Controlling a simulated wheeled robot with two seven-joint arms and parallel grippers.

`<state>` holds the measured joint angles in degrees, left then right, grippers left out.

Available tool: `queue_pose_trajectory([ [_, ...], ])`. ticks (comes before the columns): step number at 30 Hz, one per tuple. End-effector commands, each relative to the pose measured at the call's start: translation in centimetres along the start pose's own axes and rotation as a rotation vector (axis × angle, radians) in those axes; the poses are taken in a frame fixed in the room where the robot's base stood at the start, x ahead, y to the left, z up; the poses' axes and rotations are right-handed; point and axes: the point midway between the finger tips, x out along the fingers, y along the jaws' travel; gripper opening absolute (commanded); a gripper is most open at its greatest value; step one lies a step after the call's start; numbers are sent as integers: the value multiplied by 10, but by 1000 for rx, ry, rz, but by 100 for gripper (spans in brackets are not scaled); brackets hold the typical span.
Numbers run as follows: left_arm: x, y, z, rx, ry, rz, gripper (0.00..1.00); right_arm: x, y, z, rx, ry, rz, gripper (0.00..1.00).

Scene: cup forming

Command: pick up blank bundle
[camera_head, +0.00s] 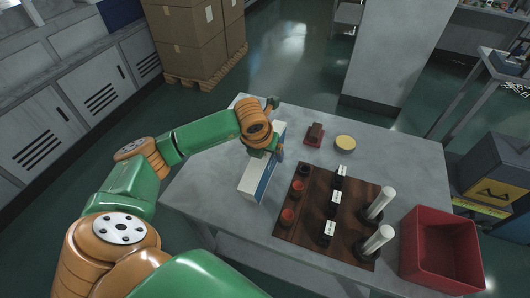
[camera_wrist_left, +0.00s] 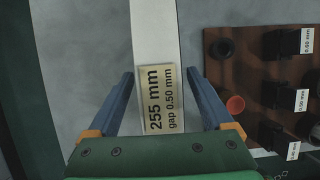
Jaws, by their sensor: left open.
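No thing in view is marked as the blank bundle, and I cannot tell which thing it is. A tall, narrow white and blue panel (camera_head: 255,180) stands on the grey table under my left gripper (camera_head: 266,148). In the left wrist view a white strip (camera_wrist_left: 155,30) runs up the picture between the two open fingers (camera_wrist_left: 158,76). A brass label (camera_wrist_left: 160,98) reading "255 mm gap 0.50 mm" lies between the fingers. The fingers stand either side of the strip with room between. Whether they reach below its top is unclear. My right gripper is not in view.
Right of the panel lies a brown board (camera_head: 315,240) with red and dark round pieces, labelled black blocks and two pale posts (camera_head: 381,203). A red bin (camera_head: 440,245) is at the right. A yellow disc (camera_head: 345,143) and a dark red piece (camera_head: 314,138) lie behind the board.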

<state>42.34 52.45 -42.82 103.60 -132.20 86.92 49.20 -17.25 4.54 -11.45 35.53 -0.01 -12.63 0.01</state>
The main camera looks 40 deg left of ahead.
Motion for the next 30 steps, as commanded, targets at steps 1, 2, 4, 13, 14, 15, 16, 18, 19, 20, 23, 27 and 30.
queue_pose_trajectory([
  [1,3,0,0,-1,-1,0,85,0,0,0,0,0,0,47],
  [2,4,0,0,0,-2,0,85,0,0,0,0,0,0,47],
  [4,4,0,0,1,-3,0,85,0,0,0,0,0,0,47],
  [13,4,0,0,1,-2,0,28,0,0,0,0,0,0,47],
  [14,4,0,0,1,-2,0,20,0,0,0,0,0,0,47],
  [15,4,0,0,1,-2,0,9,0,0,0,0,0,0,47],
  [16,4,0,0,1,-2,0,1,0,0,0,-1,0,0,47],
  [18,4,0,0,0,-2,0,0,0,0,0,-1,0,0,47],
  [19,4,0,0,0,-2,0,0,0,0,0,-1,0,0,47],
  [20,4,0,0,0,-2,0,0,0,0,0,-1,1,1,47],
  [23,4,0,0,0,-2,0,0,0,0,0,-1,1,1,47],
  [27,4,0,0,0,-2,0,0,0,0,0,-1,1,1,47],
  [30,4,0,0,0,-2,0,0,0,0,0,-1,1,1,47],
])
